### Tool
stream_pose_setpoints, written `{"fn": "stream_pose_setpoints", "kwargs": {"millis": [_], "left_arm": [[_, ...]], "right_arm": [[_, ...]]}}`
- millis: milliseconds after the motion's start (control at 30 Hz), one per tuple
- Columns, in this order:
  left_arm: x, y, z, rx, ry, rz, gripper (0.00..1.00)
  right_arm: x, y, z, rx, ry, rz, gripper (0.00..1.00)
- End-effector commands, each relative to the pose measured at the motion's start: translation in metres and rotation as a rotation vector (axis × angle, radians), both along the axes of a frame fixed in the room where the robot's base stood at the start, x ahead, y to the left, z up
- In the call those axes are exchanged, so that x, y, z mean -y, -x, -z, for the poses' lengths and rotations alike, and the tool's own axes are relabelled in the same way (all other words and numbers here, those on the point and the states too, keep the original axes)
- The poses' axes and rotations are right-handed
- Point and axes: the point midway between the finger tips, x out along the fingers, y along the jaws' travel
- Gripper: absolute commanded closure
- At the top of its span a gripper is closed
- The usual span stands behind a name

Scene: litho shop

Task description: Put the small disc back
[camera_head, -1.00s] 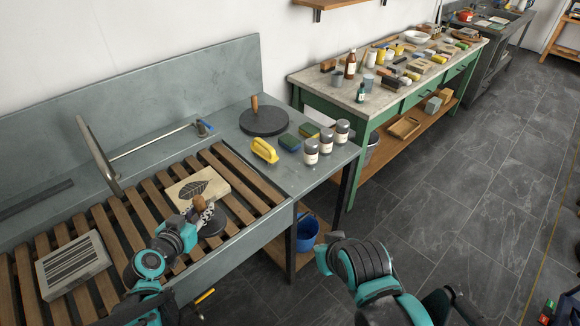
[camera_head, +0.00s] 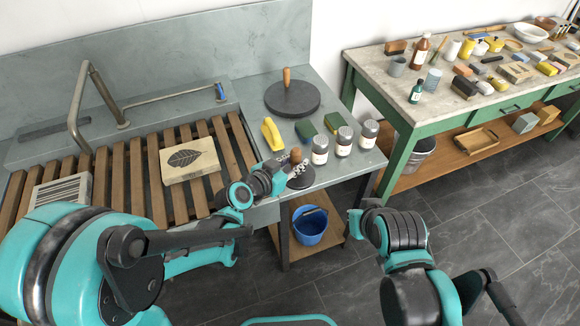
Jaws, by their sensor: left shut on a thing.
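The small disc (camera_head: 300,180) is dark and round with an upright wooden knob handle. My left gripper (camera_head: 288,166) is shut on that handle and holds the disc near the front of the grey counter, left of the jars; I cannot tell whether it touches anything below. A larger dark disc (camera_head: 291,102) with a wooden handle lies further back on the counter. My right gripper (camera_head: 362,220) is in front of the counter over the floor side; its fingers do not show clearly.
A leaf-print block (camera_head: 189,160) lies on the wooden slats. A blue bucket (camera_head: 310,226) stands below. A green workbench (camera_head: 398,108) is at right.

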Motion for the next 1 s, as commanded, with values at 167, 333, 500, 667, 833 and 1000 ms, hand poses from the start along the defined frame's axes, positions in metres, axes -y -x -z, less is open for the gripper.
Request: {"fn": "stream_pose_setpoints", "kwargs": {"millis": [167, 333, 500, 667, 833, 1000], "left_arm": [[-0.008, -0.018, 0.014, 0.001, 0.001, -0.002, 1.00], [-0.024, -0.049, 0.036, 0.001, 0.002, -0.003, 1.00], [-0.040, -0.078, 0.056, 0.000, 0.002, -0.001, 1.00], [-0.049, -0.097, 0.067, 0.000, 0.003, 0.000, 1.00], [-0.052, -0.103, 0.071, -0.001, 0.002, 0.002, 1.00], [-0.052, -0.103, 0.088, -0.001, 0.002, 0.002, 1.00]], "right_arm": [[0.000, 0.000, 0.010, 0.000, 0.000, 0.000, 1.00], [0.000, 0.000, 0.024, 0.000, 0.000, 0.000, 1.00], [0.000, 0.000, 0.037, 0.000, 0.000, 0.000, 1.00], [0.000, 0.000, 0.043, 0.000, 0.000, 0.000, 1.00], [0.000, 0.000, 0.045, 0.000, 0.000, 0.000, 1.00], [0.000, 0.000, 0.055, 0.000, 0.000, 0.000, 1.00]]}}
